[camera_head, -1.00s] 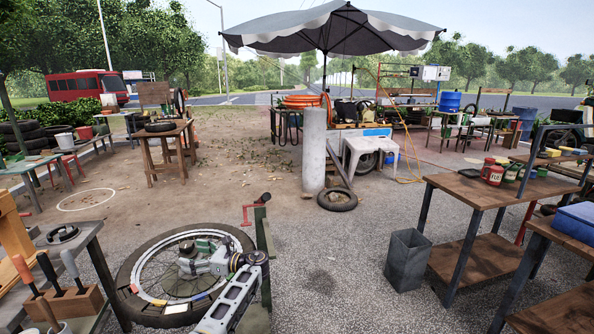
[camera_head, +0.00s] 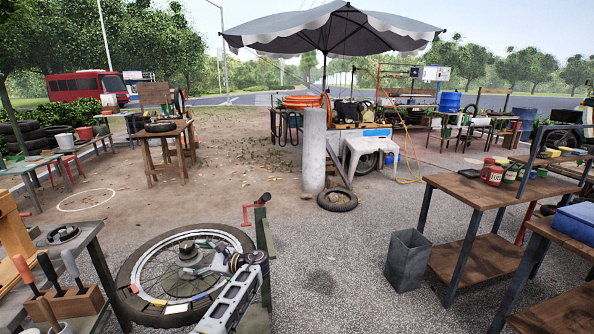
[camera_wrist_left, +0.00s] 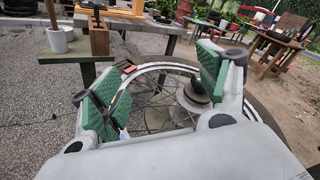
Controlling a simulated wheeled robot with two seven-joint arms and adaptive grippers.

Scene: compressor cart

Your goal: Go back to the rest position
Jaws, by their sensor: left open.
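My left gripper (camera_head: 208,262) is open and empty in the head view, just right of the hub of a spoked wheel with a black tyre (camera_head: 133,271). My grey forearm shows below it, at the bottom. In the left wrist view my left gripper (camera_wrist_left: 158,88) has its green finger pads wide apart, with nothing between them. The wheel's spokes, rim and hub (camera_wrist_left: 193,99) show behind them. I cannot tell the exact height of the fingers over the wheel. My right gripper is not in view.
A bench (camera_head: 98,262) with a wooden block of handled tools (camera_head: 72,305) stands at the left. A green post with a red crank (camera_head: 250,212) rises beside the wheel. A grey bin (camera_head: 407,261) and a wooden workbench (camera_head: 490,190) stand right. Gravel between is clear.

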